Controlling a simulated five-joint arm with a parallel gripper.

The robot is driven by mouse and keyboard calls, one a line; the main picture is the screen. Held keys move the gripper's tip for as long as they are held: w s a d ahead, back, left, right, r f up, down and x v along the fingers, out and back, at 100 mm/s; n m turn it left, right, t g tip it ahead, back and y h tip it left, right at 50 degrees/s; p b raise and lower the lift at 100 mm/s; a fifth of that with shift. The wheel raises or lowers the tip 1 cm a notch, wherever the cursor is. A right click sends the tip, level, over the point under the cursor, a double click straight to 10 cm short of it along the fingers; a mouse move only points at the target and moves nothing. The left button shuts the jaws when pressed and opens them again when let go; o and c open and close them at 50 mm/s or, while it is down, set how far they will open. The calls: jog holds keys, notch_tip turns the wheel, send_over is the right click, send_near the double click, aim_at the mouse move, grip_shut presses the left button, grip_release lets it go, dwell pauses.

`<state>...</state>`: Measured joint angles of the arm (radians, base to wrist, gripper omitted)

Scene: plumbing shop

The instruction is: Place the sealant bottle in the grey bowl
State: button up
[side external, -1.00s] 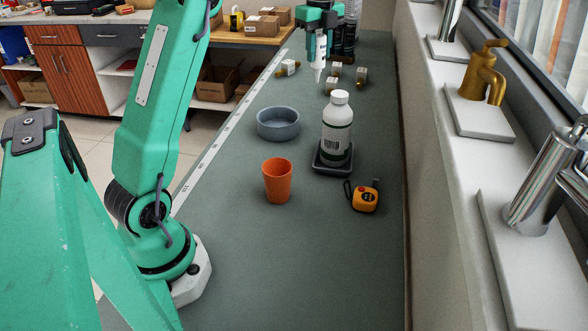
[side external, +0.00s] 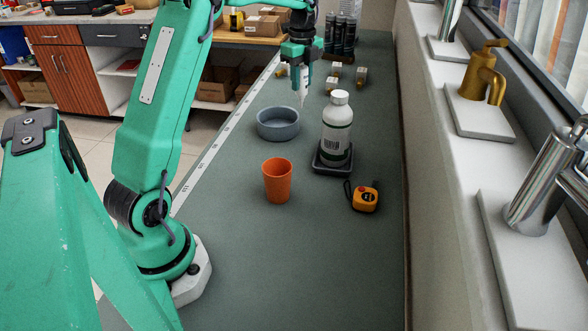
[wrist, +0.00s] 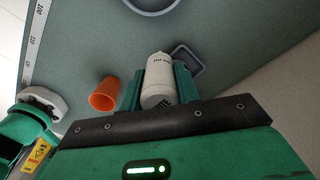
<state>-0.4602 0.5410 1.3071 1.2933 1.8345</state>
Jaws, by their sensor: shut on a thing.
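The sealant bottle (side external: 304,86) is a slim white bottle with a pointed nozzle. My gripper (side external: 303,65) is shut on it and holds it in the air with its nozzle down. In the wrist view the white bottle (wrist: 158,84) sits between the green jaws; its nozzle is hidden there. The grey bowl (side external: 278,124) stands on the bench, below and a little left of the held bottle in the side view. No contents show in it. Its rim also shows at the top of the wrist view (wrist: 152,11).
A large white bottle (side external: 338,124) stands on a black tray (side external: 333,169) right of the bowl. An orange cup (side external: 277,181) and a yellow tape measure (side external: 365,198) are nearer. Small fittings (side external: 334,78) and dark cans (side external: 341,36) stand farther back. The near bench is clear.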

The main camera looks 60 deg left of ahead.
jog(key=shift+f, duration=0.85)
jog(key=shift+s+a+f, duration=0.2)
jog(key=shift+a+f, duration=1.65)
jog(key=shift+a, duration=0.05)
jog(key=shift+s+a+f, duration=0.2)
jog(key=shift+a+f, duration=1.6)
jog(key=shift+a, duration=0.15)
jog(key=shift+s+a+f, duration=0.2)
jog(key=shift+a+f, duration=1.65)
jog(key=shift+a, duration=0.05)
jog(key=shift+f, duration=0.1)
jog(key=o, duration=1)
notch_tip(320, 180, up, 12)
jog(key=shift+r, duration=0.15)
